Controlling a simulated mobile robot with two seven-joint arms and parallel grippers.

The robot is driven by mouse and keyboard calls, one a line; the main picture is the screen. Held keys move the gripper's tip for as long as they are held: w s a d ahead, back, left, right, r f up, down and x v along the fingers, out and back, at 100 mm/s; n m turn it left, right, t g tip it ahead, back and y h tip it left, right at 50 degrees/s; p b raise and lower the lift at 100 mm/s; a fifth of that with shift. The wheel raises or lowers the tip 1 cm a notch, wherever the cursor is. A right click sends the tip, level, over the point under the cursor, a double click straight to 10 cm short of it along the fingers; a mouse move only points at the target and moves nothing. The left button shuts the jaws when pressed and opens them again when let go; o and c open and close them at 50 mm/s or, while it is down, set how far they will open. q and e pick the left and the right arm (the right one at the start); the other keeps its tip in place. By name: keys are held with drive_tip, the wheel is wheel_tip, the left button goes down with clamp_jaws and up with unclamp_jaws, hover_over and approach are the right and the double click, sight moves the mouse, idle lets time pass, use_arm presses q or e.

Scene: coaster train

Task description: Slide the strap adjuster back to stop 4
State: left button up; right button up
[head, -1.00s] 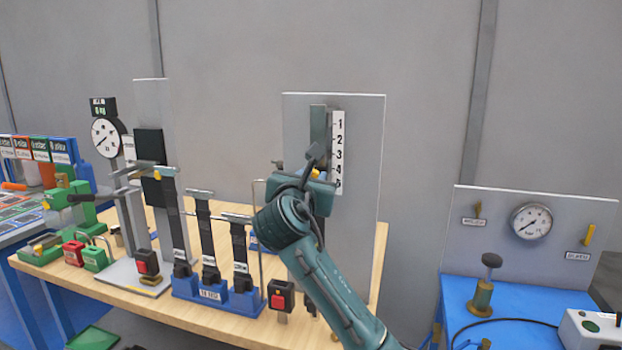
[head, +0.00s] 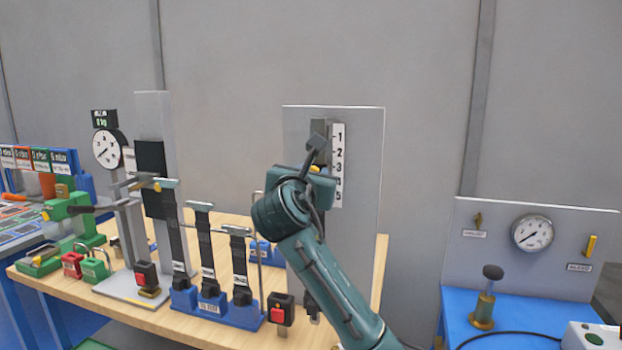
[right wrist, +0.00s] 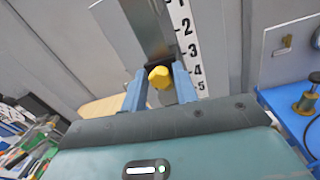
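The strap adjuster shows as a yellow knob (right wrist: 160,76) on a dark carriage, on a grey vertical rail (right wrist: 149,28). Beside the rail, a white scale (right wrist: 188,45) is numbered 1 to 5; it also shows in the head view (head: 337,165). In the right wrist view the knob looks about level with the 4, though it stands out from the scale. My right gripper (right wrist: 160,82) has its two blue-grey fingers close on both sides of the knob and appears shut on it. In the head view my right gripper (head: 314,168) hides much of the carriage. My left gripper is out of view.
The rail stands on a grey panel (head: 360,145) on the wooden table. Left are black straps in a blue base (head: 215,307), a red-button box (head: 281,309) and a dial post (head: 107,149). A blue bench (head: 520,310) with a gauge panel stands right.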

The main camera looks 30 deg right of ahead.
drive_tip(key=o, duration=0.3)
drive_tip(key=shift+f, duration=0.1)
drive_tip(key=shift+o, duration=0.2)
drive_tip(key=b+v, duration=0.2)
drive_tip(key=v, duration=1.1)
drive_tip(key=w+a+f+m+y, duration=0.1)
drive_tip(key=a+f+m+y, duration=0.15)
drive_tip(key=f, duration=0.75)
drive_tip(key=w+a+f+m+y, duration=0.15)
drive_tip(key=f+y, duration=0.25)
drive_tip(key=f, duration=0.6)
drive_tip(key=w+a+f+m+y, duration=0.1)
drive_tip(key=a+f+y, duration=0.25)
drive_tip(key=f, duration=0.65)
drive_tip(key=s+a+f+m+g+y, duration=0.2)
drive_tip(key=s+f+m+y, duration=0.3)
drive_tip(key=s+f+m, duration=1.2)
drive_tip(key=s+a+f, duration=0.1)
drive_tip(key=s+f, duration=0.3)
drive_tip(key=f, duration=0.1)
drive_tip(key=shift+s+f+g+y, duration=0.25)
drive_tip(key=shift+s+g+y, duration=0.05)
drive_tip(key=shift+s+y, duration=0.1)
